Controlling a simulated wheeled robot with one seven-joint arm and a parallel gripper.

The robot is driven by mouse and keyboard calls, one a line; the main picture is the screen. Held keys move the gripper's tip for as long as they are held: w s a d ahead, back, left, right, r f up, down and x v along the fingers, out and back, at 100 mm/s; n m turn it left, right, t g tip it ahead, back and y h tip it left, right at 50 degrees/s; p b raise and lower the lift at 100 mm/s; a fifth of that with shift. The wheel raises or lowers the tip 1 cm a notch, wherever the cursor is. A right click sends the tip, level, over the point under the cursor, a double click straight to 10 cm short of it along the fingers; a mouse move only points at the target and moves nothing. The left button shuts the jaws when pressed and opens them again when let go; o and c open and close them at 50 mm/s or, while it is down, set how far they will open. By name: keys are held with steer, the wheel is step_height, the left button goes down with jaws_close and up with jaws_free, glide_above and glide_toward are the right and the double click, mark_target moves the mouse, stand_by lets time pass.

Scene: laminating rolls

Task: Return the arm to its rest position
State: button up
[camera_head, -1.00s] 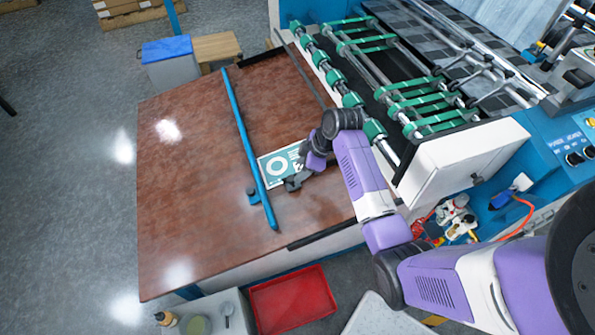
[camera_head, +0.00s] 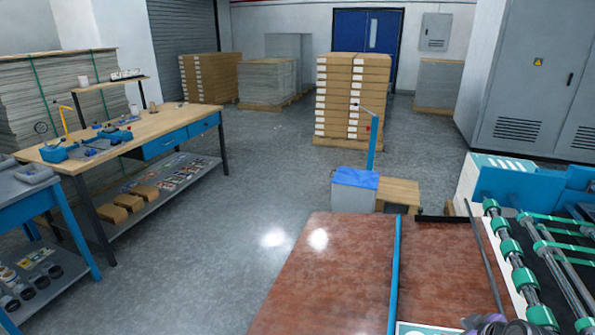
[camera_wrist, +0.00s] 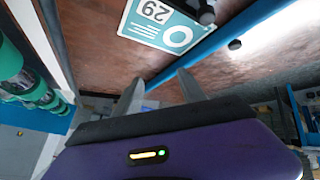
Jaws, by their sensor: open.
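My gripper (camera_wrist: 158,88) is open in the wrist view, its two grey fingers apart with nothing between them. Beyond the fingers is the brown table (camera_wrist: 95,25). A white and teal card (camera_wrist: 160,25) marked "29" lies on the table beside a blue bar (camera_wrist: 215,42). In the head view only a small part of my arm shows at the bottom edge, and my fingers are out of view there. The card's edge (camera_head: 420,329) shows at the bottom of that view.
The table (camera_head: 335,275) carries the long blue bar (camera_head: 395,270). Green-ringed rollers (camera_head: 510,250) of the machine stand at the right. A blue-topped bin (camera_head: 354,190) is behind the table. A workbench (camera_head: 135,135) stands at the left, with open floor (camera_head: 215,250) between.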

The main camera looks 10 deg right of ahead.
steer(key=s+a+r+m+t+h, duration=0.25)
steer(key=s+a+r+t, duration=0.2)
steer(key=s+a, duration=0.35)
steer(key=s+a+r+m+t+h, duration=0.2)
steer(key=s+a+r+m+t, duration=0.25)
steer(key=a, duration=0.55)
steer(key=s+a+r+n+g+y, duration=0.1)
steer(key=s+a+r+n+y, duration=0.1)
steer(key=s+a, duration=0.4)
steer(key=s+a+r+n+y, duration=0.2)
steer(key=s+a+r+y, duration=0.2)
steer(key=s, duration=1)
steer(key=a, duration=0.3)
steer(key=shift+a+r+n+g, duration=0.15)
steer(key=shift+r+n+g, duration=0.15)
steer(key=shift+r+g, duration=0.1)
steer(key=shift+s, duration=0.1)
